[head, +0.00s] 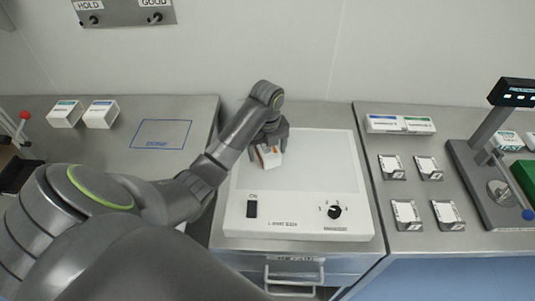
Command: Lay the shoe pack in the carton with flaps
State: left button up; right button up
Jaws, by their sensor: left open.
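My left gripper (272,143) is over the white top of the light box, at its far left part. It is open, with its fingers beside a small white pack with an orange marking (266,158). The fingers and wrist partly cover this pack. I cannot read its label, so I cannot tell if it is the shoe pack. I see no carton with flaps in the head view. My right gripper is not in view.
The light box (301,224) has a switch and a knob. Two white boxes (83,115) stand left of a blue-outlined area (161,134). On the right bench are white boxes (400,124), several small holders with cards (408,215), and a stand with a display (487,178).

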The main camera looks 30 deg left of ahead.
pick_arm(q)
jog(key=shift+r, duration=0.1)
jog(key=shift+s, duration=0.1)
jog(key=c, duration=1.1)
jog(key=shift+c, duration=0.7)
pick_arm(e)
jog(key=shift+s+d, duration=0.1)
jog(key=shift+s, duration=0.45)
pick_arm(q)
jog(key=shift+r, duration=0.1)
